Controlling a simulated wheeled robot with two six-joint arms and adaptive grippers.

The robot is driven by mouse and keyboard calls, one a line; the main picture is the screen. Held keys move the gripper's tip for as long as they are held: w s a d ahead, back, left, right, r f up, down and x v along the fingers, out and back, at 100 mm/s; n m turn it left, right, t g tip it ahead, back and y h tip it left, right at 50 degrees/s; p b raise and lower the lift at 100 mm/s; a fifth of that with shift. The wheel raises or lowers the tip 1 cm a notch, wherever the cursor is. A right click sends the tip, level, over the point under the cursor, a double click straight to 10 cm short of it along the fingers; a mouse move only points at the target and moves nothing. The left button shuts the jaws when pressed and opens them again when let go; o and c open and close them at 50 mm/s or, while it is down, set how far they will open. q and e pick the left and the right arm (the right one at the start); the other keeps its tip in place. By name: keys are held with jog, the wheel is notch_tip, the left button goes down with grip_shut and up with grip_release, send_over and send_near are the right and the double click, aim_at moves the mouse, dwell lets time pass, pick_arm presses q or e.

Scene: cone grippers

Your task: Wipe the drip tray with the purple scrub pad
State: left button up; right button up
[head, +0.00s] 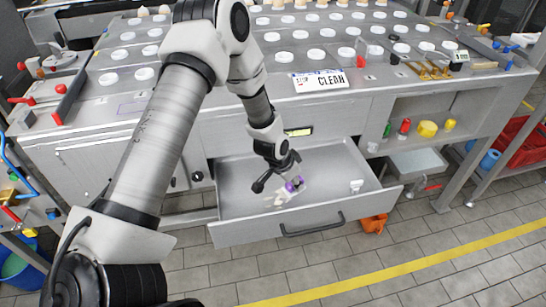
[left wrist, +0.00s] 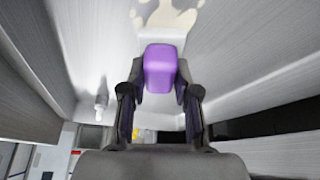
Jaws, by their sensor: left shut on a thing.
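The drip tray (head: 240,232) is the open, pulled-out grey metal drawer in the middle of the head view. A pale, cream-coloured stain (head: 279,200) lies on its floor, and it also shows at the top of the left wrist view (left wrist: 168,14). My left gripper (head: 284,180) reaches down into the tray, shut on the purple scrub pad (left wrist: 160,68). The pad also shows as a small purple patch in the head view (head: 295,185), close to the stain. I cannot tell whether the pad touches the floor. My right gripper is not in view.
A small white object (head: 356,186) stands in the tray's right part. The counter above holds many white discs and a "CLEAN" sign (head: 320,81). A shelf at right holds coloured items, including a yellow one (head: 427,129). An orange object (head: 373,223) lies on the floor beside the tray.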

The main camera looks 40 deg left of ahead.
pick_arm(q)
jog(key=shift+w+d, duration=0.25)
jog(key=shift+w, duration=0.05)
jog(key=shift+w+d+r+p, duration=0.2)
jog(key=shift+r+p, duration=0.2)
jog(key=shift+r, duration=0.15)
jog(key=shift+w+d+r+p, duration=0.1)
jog(key=shift+w+r+p, duration=0.1)
jog(key=shift+r+p, duration=0.3)
jog(key=p+v, duration=0.1)
jog(key=v, duration=0.1)
jog(key=shift+a+r+p, duration=0.1)
jog(key=shift+r+p, duration=0.2)
jog(key=shift+r, duration=0.05)
jog(key=shift+w+r+p, duration=0.15)
jog(key=shift+r+p, duration=0.4)
jog(key=shift+r, duration=0.1)
jog(key=shift+r+p, duration=0.8)
jog(key=shift+r, duration=0.25)
